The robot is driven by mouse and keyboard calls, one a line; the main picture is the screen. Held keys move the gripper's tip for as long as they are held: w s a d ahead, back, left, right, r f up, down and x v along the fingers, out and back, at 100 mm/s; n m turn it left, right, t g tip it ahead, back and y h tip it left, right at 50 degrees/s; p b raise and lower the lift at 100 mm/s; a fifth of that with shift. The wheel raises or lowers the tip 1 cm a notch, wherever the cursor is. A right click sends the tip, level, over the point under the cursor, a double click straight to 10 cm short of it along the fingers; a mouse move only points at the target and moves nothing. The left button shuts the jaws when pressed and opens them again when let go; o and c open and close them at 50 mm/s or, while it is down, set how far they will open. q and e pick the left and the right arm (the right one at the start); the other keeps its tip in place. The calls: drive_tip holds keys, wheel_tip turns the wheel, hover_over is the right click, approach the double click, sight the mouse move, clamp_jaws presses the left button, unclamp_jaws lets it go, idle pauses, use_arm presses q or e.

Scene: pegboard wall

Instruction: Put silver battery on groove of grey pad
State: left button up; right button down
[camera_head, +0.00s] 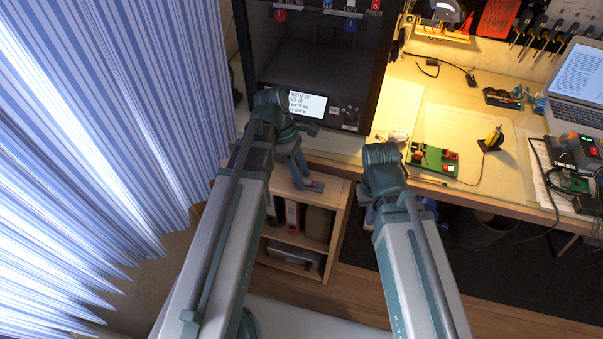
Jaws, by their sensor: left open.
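I cannot make out a silver battery or a grey pad with a groove in the head view. My left gripper (311,185) hangs below the bent end of my left arm, in front of the low wooden shelf. It is open, and I see nothing between its fingers. My right arm bends at the desk's front edge. Its gripper is hidden behind the arm.
A dark cabinet (318,70) with a small display (307,104) stands behind my left arm. The wooden desk (405,72) holds a green board (433,160), a yellow-handled tool (491,138) and a laptop (580,85). A low shelf (338,225) stands below. A striped curtain (100,110) hangs at left.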

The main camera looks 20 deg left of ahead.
use_arm(q)
drive_tip(key=p+v, duration=1.1)
drive_tip(key=v, duration=0.1)
drive_tip(key=s+d+f+m+t+y, duration=0.1)
drive_tip(key=s+d+m+y, duration=0.4)
drive_tip(key=m, duration=1.6)
drive_tip(key=s+d+t, duration=0.1)
drive_tip(key=s+d, duration=0.3)
drive_tip(key=d, duration=0.4)
drive_tip(key=shift+s+f+m+y, duration=0.15)
drive_tip(key=shift+f+m+y, duration=0.15)
drive_tip(key=shift+f+m, duration=0.1)
wheel_tip(320, 180, up, 4)
drive_tip(key=p, duration=0.3)
drive_tip(key=shift+p, duration=0.3)
